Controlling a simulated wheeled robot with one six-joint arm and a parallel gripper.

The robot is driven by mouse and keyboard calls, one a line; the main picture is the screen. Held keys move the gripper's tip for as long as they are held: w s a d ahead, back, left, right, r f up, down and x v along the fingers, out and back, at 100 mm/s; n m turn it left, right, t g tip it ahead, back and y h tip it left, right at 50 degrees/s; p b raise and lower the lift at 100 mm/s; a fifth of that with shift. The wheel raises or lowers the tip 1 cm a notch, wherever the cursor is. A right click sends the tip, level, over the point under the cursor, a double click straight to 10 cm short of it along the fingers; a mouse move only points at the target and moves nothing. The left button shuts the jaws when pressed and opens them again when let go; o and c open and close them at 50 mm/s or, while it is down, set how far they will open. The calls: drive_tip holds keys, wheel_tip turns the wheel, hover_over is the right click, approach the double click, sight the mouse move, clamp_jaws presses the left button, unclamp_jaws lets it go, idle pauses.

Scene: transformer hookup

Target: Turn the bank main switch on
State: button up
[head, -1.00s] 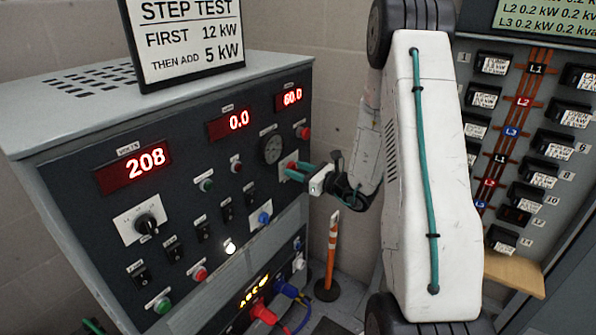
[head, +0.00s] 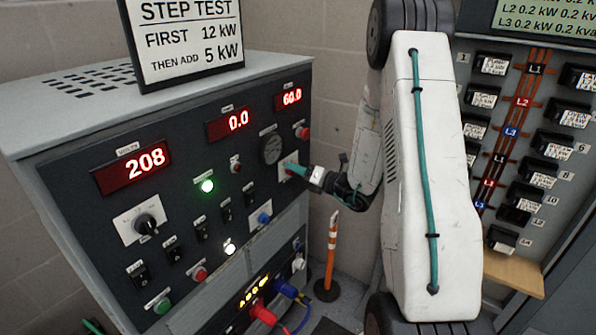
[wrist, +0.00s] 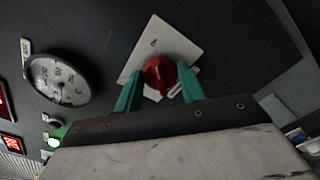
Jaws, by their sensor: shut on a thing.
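The bank main switch is a red rotary knob (wrist: 159,75) on a white square plate (wrist: 152,45), seen in the wrist view. My gripper (wrist: 160,90) has its two teal fingers on either side of the knob, shut on it. In the head view my gripper (head: 291,169) reaches the right part of the dark panel from the right, and its fingers cover the knob. A green lamp (head: 207,186) is lit on the panel left of the gripper; it also shows in the wrist view (wrist: 55,137).
The panel shows red readouts of 208 (head: 146,164), 0.0 (head: 239,122) and 60.0. A round dial (wrist: 58,79) sits beside the switch plate. An orange and white post (head: 331,250) stands on the floor below my arm. A breaker board (head: 520,140) stands at the right.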

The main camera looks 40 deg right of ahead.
drive_tip(key=shift+d+m, duration=0.1)
drive_tip(key=shift+m, duration=0.2)
drive_tip(key=o, duration=0.9)
drive_tip(key=shift+o, duration=0.2)
drive_tip(key=v, duration=0.8)
drive_tip(key=shift+w, duration=0.1)
